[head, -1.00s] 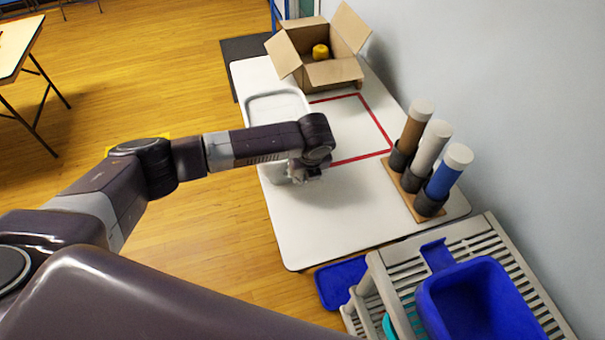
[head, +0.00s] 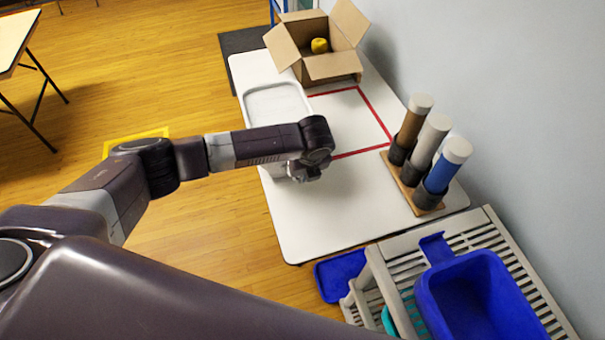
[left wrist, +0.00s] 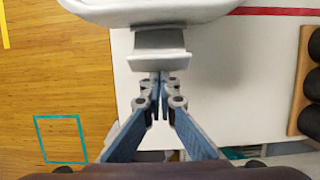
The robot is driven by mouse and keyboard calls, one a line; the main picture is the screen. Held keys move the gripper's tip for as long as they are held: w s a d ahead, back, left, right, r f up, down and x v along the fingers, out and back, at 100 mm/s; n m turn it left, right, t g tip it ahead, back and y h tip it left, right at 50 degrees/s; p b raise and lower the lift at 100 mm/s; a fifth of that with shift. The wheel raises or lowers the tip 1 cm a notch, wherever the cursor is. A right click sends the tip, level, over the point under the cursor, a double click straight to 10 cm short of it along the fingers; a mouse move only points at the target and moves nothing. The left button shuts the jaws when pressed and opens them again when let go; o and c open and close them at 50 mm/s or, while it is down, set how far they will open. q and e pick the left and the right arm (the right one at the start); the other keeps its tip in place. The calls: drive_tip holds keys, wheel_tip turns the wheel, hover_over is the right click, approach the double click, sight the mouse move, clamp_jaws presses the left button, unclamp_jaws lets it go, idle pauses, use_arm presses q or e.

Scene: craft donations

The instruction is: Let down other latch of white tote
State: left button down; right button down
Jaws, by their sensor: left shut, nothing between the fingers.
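The white tote (head: 276,101) stands on the white table, partly hidden behind my left arm in the head view. In the left wrist view its near end (left wrist: 150,10) shows at the top, with a grey-white latch (left wrist: 158,62) sticking out from that end toward my gripper. My left gripper (left wrist: 159,84) is shut and empty, its fingertips right at the latch's near edge; I cannot tell if they touch it. In the head view the left gripper (head: 304,174) is at the tote's near end. The tote's far end latch is not visible. My right gripper is not in view.
An open cardboard box (head: 332,68) with a yellow thing inside stands at the table's far end. A rack of capped tubes (head: 413,192) stands at the right by the wall. A slatted cart (head: 515,262) with a blue bin (head: 480,300) is in front. The table (head: 325,222) is clear near the gripper.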

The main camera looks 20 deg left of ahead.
use_arm(q)
drive_tip(key=shift+f, duration=0.15)
drive_tip(key=shift+s+f, duration=0.1)
drive_tip(key=shift+f, duration=0.6)
drive_tip(key=shift+f+b, duration=0.35)
drive_tip(key=shift+f, duration=0.15)
idle(0.3)
drive_tip(key=shift+f, duration=0.15)
drive_tip(key=shift+f+b, duration=0.3)
drive_tip(key=shift+f, duration=0.3)
